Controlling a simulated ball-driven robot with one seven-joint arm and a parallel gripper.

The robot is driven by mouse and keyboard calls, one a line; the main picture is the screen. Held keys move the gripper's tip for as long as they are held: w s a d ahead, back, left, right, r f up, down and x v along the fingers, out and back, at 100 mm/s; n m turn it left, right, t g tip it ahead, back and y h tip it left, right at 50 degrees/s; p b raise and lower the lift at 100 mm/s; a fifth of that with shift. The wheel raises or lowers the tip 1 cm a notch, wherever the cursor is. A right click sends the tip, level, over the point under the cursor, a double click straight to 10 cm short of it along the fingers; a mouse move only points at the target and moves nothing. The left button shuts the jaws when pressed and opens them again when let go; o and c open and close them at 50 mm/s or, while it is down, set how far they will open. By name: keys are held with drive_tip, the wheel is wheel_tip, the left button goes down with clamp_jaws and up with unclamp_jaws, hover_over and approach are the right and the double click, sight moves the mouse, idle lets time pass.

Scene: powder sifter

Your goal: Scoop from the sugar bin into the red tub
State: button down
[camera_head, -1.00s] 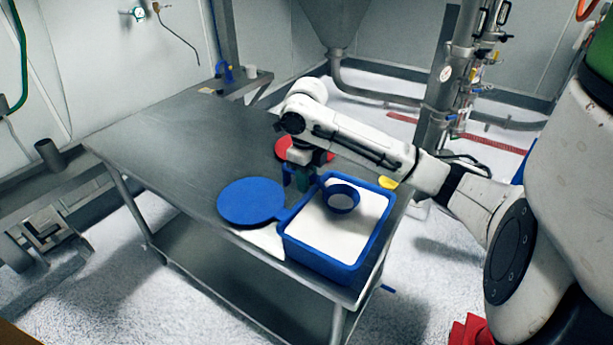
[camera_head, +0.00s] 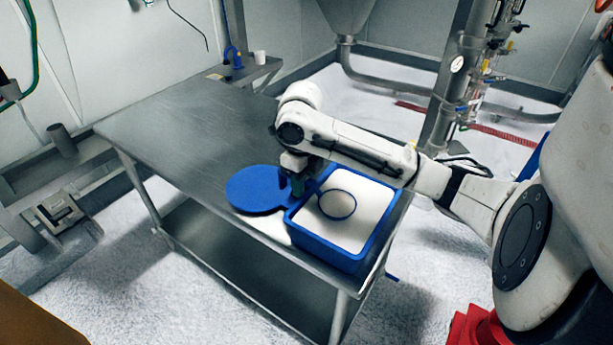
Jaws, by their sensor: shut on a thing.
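The blue sugar bin (camera_head: 333,257) stands at the front right of the steel table, filled with white sugar (camera_head: 365,203). My gripper (camera_head: 297,187) points down at the bin's left back edge, shut on the blue scoop's handle. The scoop's round bowl (camera_head: 323,212) lies in the sugar with its rim showing. Its inside looks pale, with sugar in it.
A round blue lid (camera_head: 252,189) lies on the steel table (camera_head: 190,150) left of the bin, close to my gripper. Some white sugar is spilled between lid and bin. The table's left and back part is clear.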

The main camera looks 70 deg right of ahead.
drive_tip(key=shift+w+a+r, duration=0.1)
drive_tip(key=shift+a, duration=0.3)
drive_tip(key=shift+d, duration=0.2)
drive_tip(key=d+r+p, duration=0.3)
drive_tip(key=r, duration=0.4)
drive_tip(key=shift+s+d+r, duration=0.15)
drive_tip(key=shift+s+d, duration=0.2)
drive_tip(key=shift+s, duration=0.1)
idle(0.3)
drive_tip(key=shift+a, duration=0.1)
idle(0.4)
drive_tip(key=shift+w+a+f+g+h+b, duration=0.1)
drive_tip(key=shift+a+g+h+b, duration=0.2)
drive_tip(key=shift+h, duration=0.65)
drive_tip(key=shift+w+a+f+g+h+b, duration=0.15)
drive_tip(key=shift+a+h, duration=0.25)
drive_tip(key=shift+h, duration=0.6)
drive_tip(key=shift+a+f+g+h+b, duration=0.1)
drive_tip(key=shift+a+g+h+b, duration=0.2)
drive_tip(key=shift+h, duration=0.65)
